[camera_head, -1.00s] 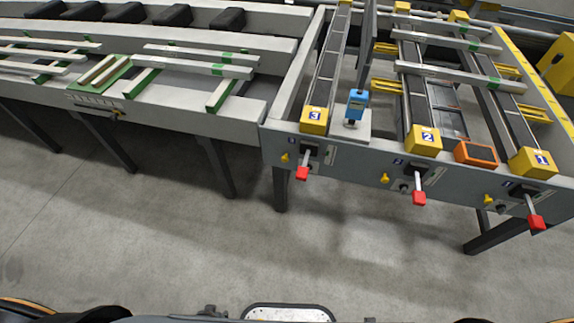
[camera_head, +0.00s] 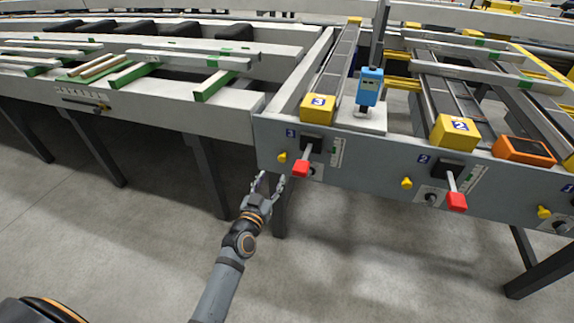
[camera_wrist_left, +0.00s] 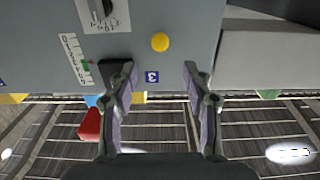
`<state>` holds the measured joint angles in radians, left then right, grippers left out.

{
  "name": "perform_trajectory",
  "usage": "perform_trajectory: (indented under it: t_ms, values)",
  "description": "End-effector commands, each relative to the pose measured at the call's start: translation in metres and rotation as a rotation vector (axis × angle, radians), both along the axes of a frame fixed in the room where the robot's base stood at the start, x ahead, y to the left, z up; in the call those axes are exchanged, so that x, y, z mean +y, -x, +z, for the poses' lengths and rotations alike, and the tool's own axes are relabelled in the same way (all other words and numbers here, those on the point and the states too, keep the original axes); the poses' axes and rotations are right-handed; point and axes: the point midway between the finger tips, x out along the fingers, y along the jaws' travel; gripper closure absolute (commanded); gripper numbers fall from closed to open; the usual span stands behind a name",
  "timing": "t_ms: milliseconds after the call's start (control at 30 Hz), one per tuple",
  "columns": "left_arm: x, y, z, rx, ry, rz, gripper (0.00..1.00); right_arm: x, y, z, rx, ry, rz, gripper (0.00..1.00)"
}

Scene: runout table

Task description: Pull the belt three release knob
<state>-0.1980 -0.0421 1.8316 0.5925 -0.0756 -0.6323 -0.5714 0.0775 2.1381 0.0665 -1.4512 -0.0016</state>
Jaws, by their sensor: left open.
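The belt three release knob (camera_head: 282,157) is a small yellow knob on the grey front panel (camera_head: 350,160), left of the red-tipped lever (camera_head: 301,168) and below the yellow block marked 3 (camera_head: 318,108). In the left wrist view the knob (camera_wrist_left: 160,42) shows round, beyond the fingertips and roughly between their lines, near a blue 3 label (camera_wrist_left: 152,76). My left gripper (camera_head: 269,182) is open and empty, just below the knob in the head view and apart from it. Its fingers (camera_wrist_left: 160,72) also show open in the wrist view. My right gripper is not in view.
The red lever (camera_wrist_left: 90,124) shows beside the left finger in the wrist view. A second yellow knob (camera_head: 406,183) and lever (camera_head: 456,201) belong to belt 2. A blue device (camera_head: 369,87) stands above the panel. The floor in front is clear.

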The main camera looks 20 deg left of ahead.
Motion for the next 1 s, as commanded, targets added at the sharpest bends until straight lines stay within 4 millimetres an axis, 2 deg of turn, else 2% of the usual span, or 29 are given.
perform_trajectory:
  t_ms: [167, 300, 400, 533, 767, 1000]
  values:
    - [-0.001, -0.041, 0.003, -0.001, 0.000, -0.001, 0.50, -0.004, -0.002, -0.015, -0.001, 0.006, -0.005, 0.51]
    - [-0.002, -0.067, 0.001, -0.001, 0.000, 0.000, 0.50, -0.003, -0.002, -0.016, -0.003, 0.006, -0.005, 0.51]
    - [-0.003, -0.079, 0.000, 0.000, -0.001, 0.000, 0.50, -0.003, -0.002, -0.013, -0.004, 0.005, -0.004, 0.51]
    - [-0.003, -0.087, 0.000, 0.001, 0.000, 0.000, 0.50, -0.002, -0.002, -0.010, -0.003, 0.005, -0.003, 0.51]
    - [-0.003, -0.088, 0.000, 0.001, 0.000, 0.000, 0.50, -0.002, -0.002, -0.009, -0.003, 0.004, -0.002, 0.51]
    - [-0.003, -0.088, 0.000, 0.002, 0.000, 0.000, 0.80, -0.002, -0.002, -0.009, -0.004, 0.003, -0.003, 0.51]
